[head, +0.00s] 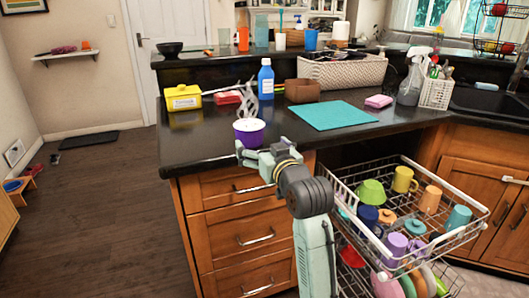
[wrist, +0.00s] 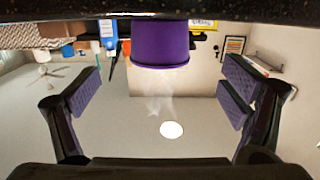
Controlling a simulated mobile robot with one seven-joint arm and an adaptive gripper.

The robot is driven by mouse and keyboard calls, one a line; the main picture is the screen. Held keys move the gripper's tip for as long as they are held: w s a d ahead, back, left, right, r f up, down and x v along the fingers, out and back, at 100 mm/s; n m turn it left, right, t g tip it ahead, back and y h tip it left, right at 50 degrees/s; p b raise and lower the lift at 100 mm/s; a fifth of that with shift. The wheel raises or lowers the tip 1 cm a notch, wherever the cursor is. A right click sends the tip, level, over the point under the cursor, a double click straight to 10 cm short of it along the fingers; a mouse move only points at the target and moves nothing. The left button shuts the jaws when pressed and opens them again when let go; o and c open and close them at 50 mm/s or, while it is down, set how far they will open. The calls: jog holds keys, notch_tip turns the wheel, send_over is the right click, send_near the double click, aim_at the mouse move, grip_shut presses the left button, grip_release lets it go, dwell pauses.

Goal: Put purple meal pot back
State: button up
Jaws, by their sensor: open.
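The purple meal pot (head: 249,133) stands upright near the front edge of the dark counter, with pale content at its top and whitish wisps like steam above it. My gripper (head: 256,158) is just in front of the pot, at the counter's edge. In the wrist view, which looks upside down, the pot (wrist: 160,45) hangs from the dark counter at the top centre. My open fingers (wrist: 162,85) stand wide on either side of its line, with nothing between them. The pot looks just beyond the fingertips; I cannot tell the exact gap.
A blue bottle (head: 266,80), a brown box (head: 302,91) and a yellow box (head: 184,98) stand behind the pot. A teal mat (head: 333,115) lies to its right. A pulled-out dish rack (head: 472,232) with cups is at my arm's right. Counter left of the pot is clear.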

jog(key=shift+s+d, duration=0.25)
jog(key=shift+s, duration=0.45)
